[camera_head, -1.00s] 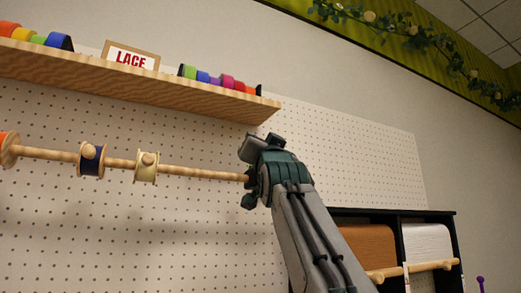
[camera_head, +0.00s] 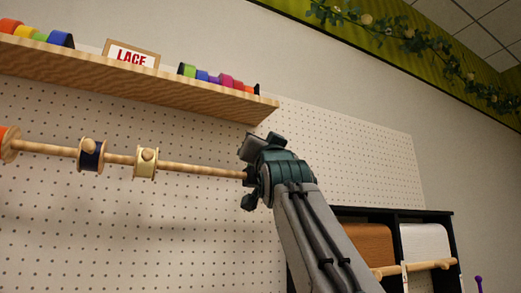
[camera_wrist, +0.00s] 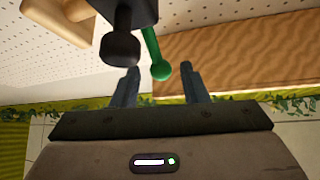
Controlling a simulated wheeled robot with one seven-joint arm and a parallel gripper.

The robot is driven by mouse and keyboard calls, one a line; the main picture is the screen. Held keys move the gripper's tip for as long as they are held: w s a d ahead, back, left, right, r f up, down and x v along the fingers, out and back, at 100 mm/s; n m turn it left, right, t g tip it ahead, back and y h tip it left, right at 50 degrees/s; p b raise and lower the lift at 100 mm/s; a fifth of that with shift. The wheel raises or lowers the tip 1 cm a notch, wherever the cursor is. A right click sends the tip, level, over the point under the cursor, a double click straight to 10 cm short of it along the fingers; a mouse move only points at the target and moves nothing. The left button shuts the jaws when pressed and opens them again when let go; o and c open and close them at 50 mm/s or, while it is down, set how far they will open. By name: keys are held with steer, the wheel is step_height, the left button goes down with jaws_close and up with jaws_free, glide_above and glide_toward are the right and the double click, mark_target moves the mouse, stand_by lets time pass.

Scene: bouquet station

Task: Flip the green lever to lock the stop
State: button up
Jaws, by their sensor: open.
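The green lever (camera_wrist: 153,52) shows in the wrist view, a thin rod with a round ball at its free end. It comes out beside a black block (camera_wrist: 128,12). My gripper (camera_wrist: 160,70) is open, with one finger on each side of the lever's ball and a visible gap on both sides. A black knob (camera_wrist: 120,45) on a short stem stands just left of the lever, near the left finger. In the head view my arm's wrist is at the right end of a wooden rod (camera_head: 200,171) and hides the lever and the fingers.
A dark blue spool (camera_head: 90,155) and a cream spool (camera_head: 146,164) sit on the rod. A wooden shelf (camera_head: 130,82) with coloured rolls and a LACE sign (camera_head: 131,56) is above. White pegboard (camera_head: 150,230) stands behind. A black rack (camera_head: 425,217) is at the lower right.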

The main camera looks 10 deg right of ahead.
steer(key=b+v, duration=0.9)
steer(key=v, duration=0.2)
steer(key=shift+s+f+b, duration=0.25)
steer(key=shift+b, duration=0.1)
